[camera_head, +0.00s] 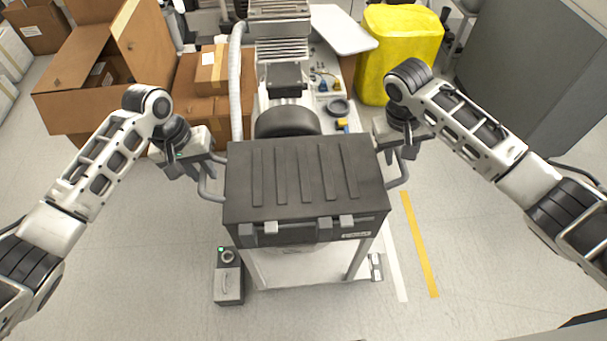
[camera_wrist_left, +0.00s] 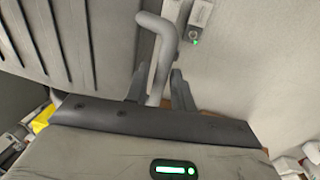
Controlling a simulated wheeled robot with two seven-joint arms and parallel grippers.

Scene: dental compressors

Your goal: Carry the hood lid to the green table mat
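The hood lid (camera_head: 305,180) is a dark grey ribbed box cover in the middle of the head view, with a grey tube handle on each side. My left gripper (camera_head: 187,168) is at its left handle (camera_head: 207,186). In the left wrist view the fingers (camera_wrist_left: 160,90) stand apart on either side of the handle bar (camera_wrist_left: 157,60), with a small gap visible. My right gripper (camera_head: 405,150) is at the right handle (camera_head: 402,172); its finger opening is too small to tell. The green table mat is not in view.
A light frame (camera_head: 355,262) stands below the lid, with a small grey control box (camera_head: 229,278) on the floor beside it. Compressor machinery (camera_head: 287,120) is directly behind. Cardboard boxes (camera_head: 115,70) are at left, a yellow bin (camera_head: 400,45) and grey cabinet (camera_head: 535,75) at right.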

